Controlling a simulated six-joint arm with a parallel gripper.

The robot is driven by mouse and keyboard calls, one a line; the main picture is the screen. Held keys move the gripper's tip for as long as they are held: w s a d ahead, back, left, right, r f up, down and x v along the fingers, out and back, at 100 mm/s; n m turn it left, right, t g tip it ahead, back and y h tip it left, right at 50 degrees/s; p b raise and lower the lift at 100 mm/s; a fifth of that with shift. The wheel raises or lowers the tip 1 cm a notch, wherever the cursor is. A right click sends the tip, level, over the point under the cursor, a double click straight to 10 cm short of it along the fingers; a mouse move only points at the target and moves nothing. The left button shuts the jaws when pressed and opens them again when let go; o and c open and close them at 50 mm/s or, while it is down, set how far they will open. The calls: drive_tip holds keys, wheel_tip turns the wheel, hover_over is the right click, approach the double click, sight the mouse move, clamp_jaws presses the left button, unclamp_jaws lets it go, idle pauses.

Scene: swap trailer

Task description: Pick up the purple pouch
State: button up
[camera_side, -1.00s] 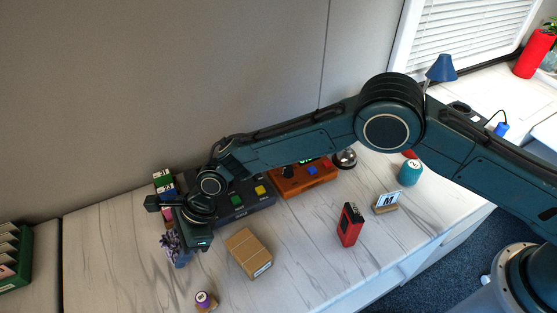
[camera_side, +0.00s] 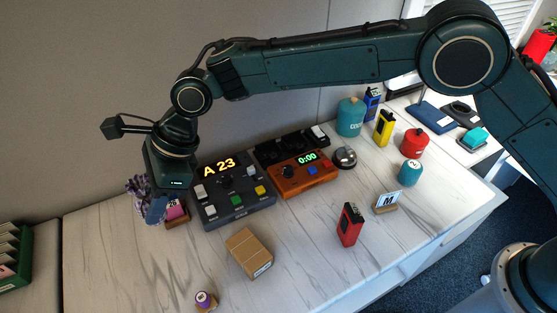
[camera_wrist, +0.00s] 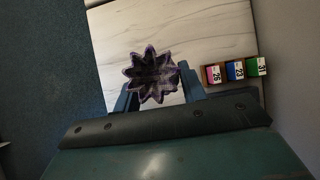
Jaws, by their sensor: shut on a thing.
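The purple pouch (camera_wrist: 153,73) shows in the wrist view as a dark purple and grey gathered bundle with a spiky, star-like top, between the two fingers of my gripper (camera_wrist: 160,88). In the side view the pouch (camera_side: 136,186) hangs at the left side of my gripper (camera_side: 155,205), up above the table's left part. My gripper is shut on it. One blue finger shows in front of the pouch and hides part of it.
A small wooden rack (camera_side: 177,220) with numbered coloured blocks stands just right of the pouch. A dark console (camera_side: 235,207) reading A 23 is beyond it. A cardboard box (camera_side: 249,254) and a purple-topped item (camera_side: 204,301) stand nearer. The table's left front is clear.

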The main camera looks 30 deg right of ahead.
drive_tip(key=shift+r, duration=0.95)
